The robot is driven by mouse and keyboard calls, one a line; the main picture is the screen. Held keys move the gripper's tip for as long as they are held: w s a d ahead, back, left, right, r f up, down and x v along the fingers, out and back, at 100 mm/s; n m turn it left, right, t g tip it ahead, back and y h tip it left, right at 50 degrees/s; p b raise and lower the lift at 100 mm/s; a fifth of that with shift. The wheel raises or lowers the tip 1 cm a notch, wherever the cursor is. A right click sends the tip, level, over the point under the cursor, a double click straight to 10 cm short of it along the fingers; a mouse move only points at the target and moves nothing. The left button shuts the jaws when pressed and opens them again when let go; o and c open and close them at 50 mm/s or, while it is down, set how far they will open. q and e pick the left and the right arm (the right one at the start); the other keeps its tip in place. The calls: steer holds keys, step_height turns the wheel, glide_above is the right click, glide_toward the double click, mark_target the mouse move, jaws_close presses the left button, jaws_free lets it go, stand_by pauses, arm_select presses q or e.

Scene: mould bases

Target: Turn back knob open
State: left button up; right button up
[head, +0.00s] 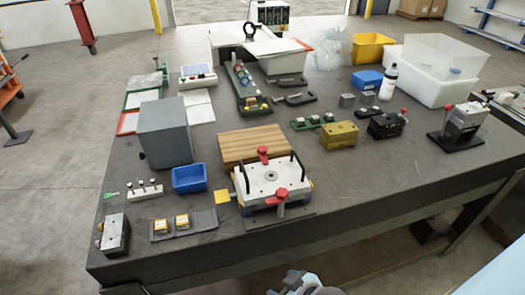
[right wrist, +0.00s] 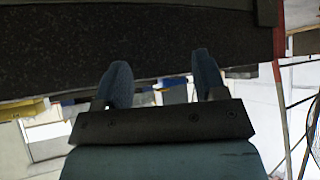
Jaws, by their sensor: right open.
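The mould base (head: 262,180) is a white plate with black side handles, standing on a dark base near the table's front edge. Its red back knob (head: 263,153) sits at the middle of the far edge. A red front knob (head: 281,193) sits at the near edge, above a grey post. In the right wrist view, my right gripper (right wrist: 164,82) has its two blue-grey fingers apart with nothing held between them. The mould base cannot be made out in that view. My left gripper is not in view.
A wooden board (head: 252,145) lies just behind the mould base. A blue bin (head: 189,179) and a grey block (head: 165,132) stand to its left. A yellow block (head: 339,135) is to the right. The table (head: 400,185) is bare at front right. A dark slab edge (right wrist: 150,40) crosses the right wrist view.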

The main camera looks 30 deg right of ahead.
steer(key=w+a+r+t+h+b, duration=0.1)
steer(key=w+r+t+b, duration=0.45)
steer(key=w+r, duration=1.15)
steer(key=w+a+r+n+g+y+p, duration=0.1)
steer(key=w+a+r+n+g+y, duration=0.25)
steer(key=a+r+n+y, duration=0.4)
steer(key=w+a+r+n+g+y+p, duration=0.1)
steer(key=w+a+r+n+g+y, duration=0.3)
steer(key=a+n+y, duration=0.7)
steer(key=g+h, duration=0.7)
steer(key=h, duration=1.3)
glide_above(262, 148)
steer(key=shift+n, duration=0.35)
step_height(262, 148, down, 14)
steer(key=shift+s+f+p, duration=0.1)
steer(key=shift+f+p, duration=0.05)
steer(key=shift+p, duration=0.65)
